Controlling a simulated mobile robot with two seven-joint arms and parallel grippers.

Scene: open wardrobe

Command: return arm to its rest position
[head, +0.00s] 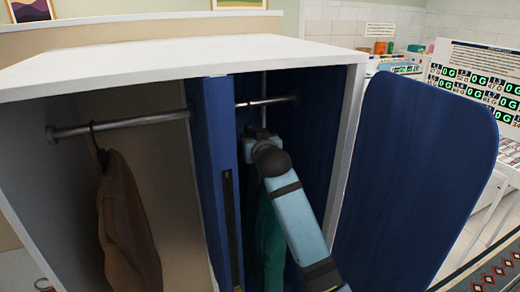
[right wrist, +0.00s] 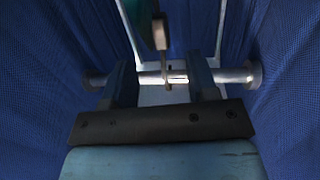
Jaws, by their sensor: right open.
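The open wardrobe (head: 180,52) has a white top and two compartments. My right arm reaches into its right, blue-lined compartment. My right gripper (right wrist: 163,78) is open, its fingers on either side of a thin hanger hook (right wrist: 168,82) at the metal rail (right wrist: 240,76); I see no contact with the hook. In the head view the gripper is mostly hidden behind my wrist, just below the right rail (head: 270,101). A teal garment (head: 268,240) hangs under it, partly covered by my arm. My left gripper is not in view.
A brown garment (head: 128,225) hangs from the left rail (head: 120,125). A blue divider panel (head: 215,170) stands close left of my arm. The blue door (head: 415,170) is swung open on the right. A white display board (head: 475,85) stands behind it.

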